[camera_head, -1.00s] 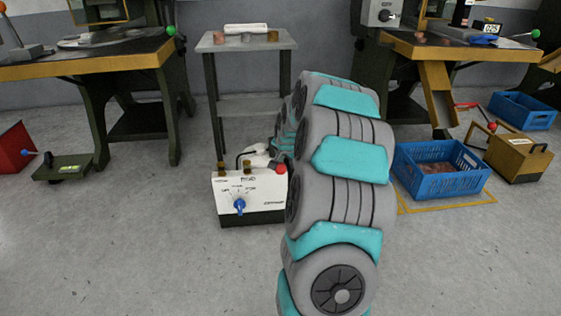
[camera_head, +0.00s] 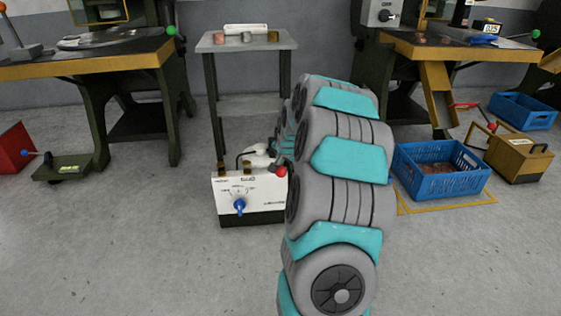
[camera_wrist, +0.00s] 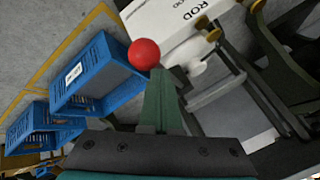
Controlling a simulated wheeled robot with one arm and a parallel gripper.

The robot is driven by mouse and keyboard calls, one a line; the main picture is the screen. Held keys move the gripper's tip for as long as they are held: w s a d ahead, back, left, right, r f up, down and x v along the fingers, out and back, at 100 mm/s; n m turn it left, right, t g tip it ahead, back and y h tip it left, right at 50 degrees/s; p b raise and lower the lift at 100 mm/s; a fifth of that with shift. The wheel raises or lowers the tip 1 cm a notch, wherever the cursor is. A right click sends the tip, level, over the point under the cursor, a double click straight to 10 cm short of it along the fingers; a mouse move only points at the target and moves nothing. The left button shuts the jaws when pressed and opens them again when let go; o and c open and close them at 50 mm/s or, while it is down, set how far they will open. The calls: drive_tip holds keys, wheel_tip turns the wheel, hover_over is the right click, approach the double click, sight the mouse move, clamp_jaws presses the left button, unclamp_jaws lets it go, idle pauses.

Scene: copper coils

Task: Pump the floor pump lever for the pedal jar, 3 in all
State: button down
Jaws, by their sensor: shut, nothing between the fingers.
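A red ball knob (camera_head: 281,171) shows at the right top corner of a white control box (camera_head: 230,192) on the floor. The knob also shows in the wrist view (camera_wrist: 144,54), right at the tip of my gripper (camera_wrist: 162,74). My gripper is shut with nothing between its fingers. Its tip seems to be at or just over the knob; I cannot tell whether they touch. In the head view my arm hides most of the gripper and whatever carries the knob. Which lever belongs to the pedal jar is not clear from these frames.
The box has a blue dial. A grey stand (camera_head: 246,42) with small coils is behind it. A blue crate (camera_head: 440,186) and a tan box (camera_head: 518,158) are at the right. A green floor pedal (camera_head: 63,168) is at the left. Open floor lies in front.

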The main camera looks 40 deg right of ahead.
sight(281, 169)
drive_tip(key=shift+s+a+f+b, duration=0.15)
drive_tip(key=shift+f+b, duration=0.1)
drive_tip(key=shift+f, duration=0.75)
drive_tip(key=shift+s+a+f+b, duration=0.1)
drive_tip(key=shift+s+f+b, duration=0.1)
drive_tip(key=shift+f, duration=0.8)
idle(1.7)
drive_tip(key=shift+r, duration=0.15)
drive_tip(key=shift+w+d+r+p, duration=0.1)
drive_tip(key=shift+w+r+p, duration=0.2)
drive_tip(key=shift+r, duration=0.85)
drive_tip(key=shift+w+d+r+p, duration=0.15)
drive_tip(key=shift+r+p, duration=0.25)
drive_tip(key=shift+r, duration=0.8)
drive_tip(key=shift+w+d+r+p, duration=0.1)
drive_tip(key=shift+r+p, duration=0.25)
drive_tip(key=shift+r, duration=0.8)
drive_tip(key=shift+w+d+r+p, duration=0.15)
drive_tip(key=shift+r+p, duration=0.2)
drive_tip(key=shift+r, duration=0.9)
drive_tip(key=shift+w+d+r+p, duration=0.15)
drive_tip(key=shift+r+p, duration=0.2)
drive_tip(key=shift+r, duration=0.9)
drive_tip(key=shift+a, duration=0.1)
